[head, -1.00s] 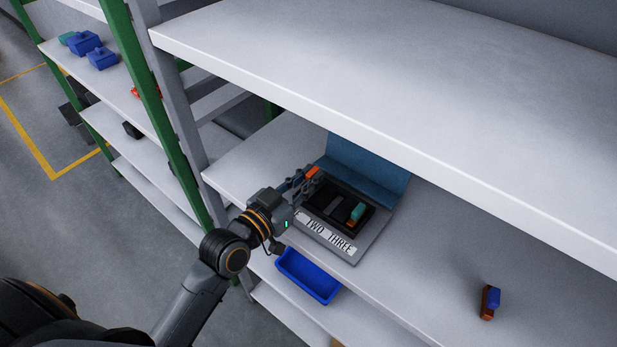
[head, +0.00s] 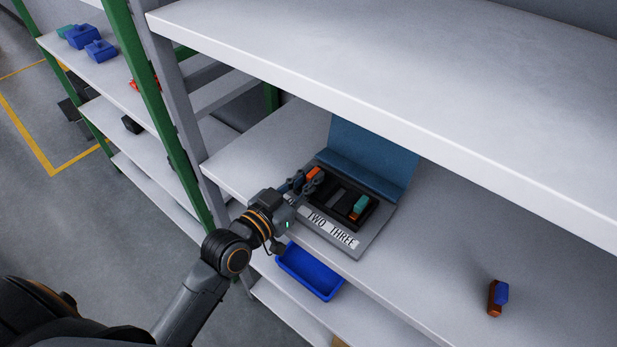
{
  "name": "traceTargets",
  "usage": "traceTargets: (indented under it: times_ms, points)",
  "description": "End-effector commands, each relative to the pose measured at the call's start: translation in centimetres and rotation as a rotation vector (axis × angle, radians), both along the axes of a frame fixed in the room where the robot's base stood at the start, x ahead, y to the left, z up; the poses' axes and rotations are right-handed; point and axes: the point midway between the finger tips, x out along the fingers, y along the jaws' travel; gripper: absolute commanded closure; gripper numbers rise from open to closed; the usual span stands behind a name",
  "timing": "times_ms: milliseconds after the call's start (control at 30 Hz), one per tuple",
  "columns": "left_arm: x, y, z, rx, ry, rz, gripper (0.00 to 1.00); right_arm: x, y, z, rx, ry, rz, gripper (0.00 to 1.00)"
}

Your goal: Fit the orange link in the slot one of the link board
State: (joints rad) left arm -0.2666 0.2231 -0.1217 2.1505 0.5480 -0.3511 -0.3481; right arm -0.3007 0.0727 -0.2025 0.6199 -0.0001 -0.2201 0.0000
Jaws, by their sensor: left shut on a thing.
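The link board (head: 345,240) lies on the middle shelf, a grey base with a dark slotted tray and a raised blue back panel (head: 366,160). The words TWO and THREE show on its front label; the label's left end is hidden by my gripper. My left gripper (head: 311,180) is shut on the orange link (head: 315,173) at the left end of the tray, over or in the first slot; I cannot tell whether the link is seated. A teal link (head: 360,206) with an orange part stands at the tray's right end. My right gripper is not in view.
A blue bin (head: 310,272) sits below the board's front edge. A blue and brown piece (head: 497,297) lies on the shelf at right. The upper shelf (head: 400,80) overhangs the board. Blue parts (head: 100,50) lie on the left rack, beyond a green post (head: 160,110).

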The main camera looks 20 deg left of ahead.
Motion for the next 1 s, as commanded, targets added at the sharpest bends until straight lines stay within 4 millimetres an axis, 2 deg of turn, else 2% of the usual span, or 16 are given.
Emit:
traceTargets:
  times_ms: [400,433,533,867,1000]
  points:
    - [0.0,0.0,-0.1,0.000,-0.001,0.000,1.00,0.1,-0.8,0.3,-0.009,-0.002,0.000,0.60]
    - [0.0,0.0,-0.1,0.000,-0.001,0.000,0.80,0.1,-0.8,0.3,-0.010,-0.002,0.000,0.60]
    - [0.0,0.0,-0.1,0.000,-0.001,0.000,0.59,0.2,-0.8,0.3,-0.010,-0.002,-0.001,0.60]
    - [-0.2,0.1,-0.2,0.000,0.001,0.000,0.59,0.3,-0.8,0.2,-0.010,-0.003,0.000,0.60]
    - [-1.4,0.5,-0.2,0.003,0.003,0.000,0.59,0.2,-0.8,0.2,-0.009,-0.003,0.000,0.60]
